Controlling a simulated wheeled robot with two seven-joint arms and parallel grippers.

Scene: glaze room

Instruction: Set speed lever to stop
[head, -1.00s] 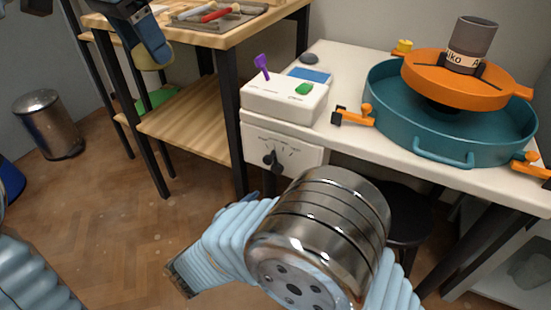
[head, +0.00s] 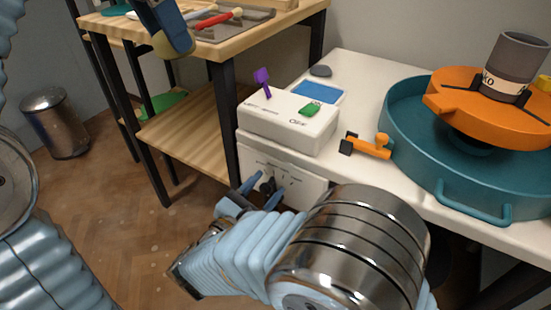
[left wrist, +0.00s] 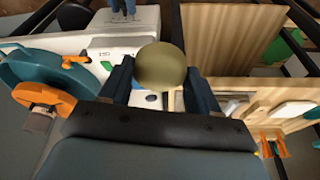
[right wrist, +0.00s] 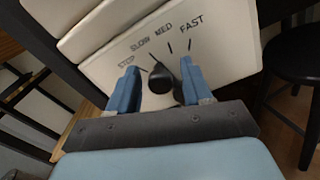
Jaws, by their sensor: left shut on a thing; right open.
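The speed lever is a black knob (right wrist: 162,84) on the white front panel (right wrist: 215,62), marked STOP, SLOW, MED and FAST in the right wrist view. My right gripper (right wrist: 160,76) is open, its blue fingers on either side of the knob; I cannot tell if they touch it. Which mark the lever points at is unclear. In the head view the lever (head: 267,186) shows small between the fingers of my right gripper (head: 260,192). My left gripper (left wrist: 160,82) is shut on a round olive thing (left wrist: 160,67), away from the lever near the wooden table.
A teal basin (head: 435,165) with an orange wheel stands at right. A wooden table (head: 225,42) holds tools. A black stool (right wrist: 296,60) stands beside the panel.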

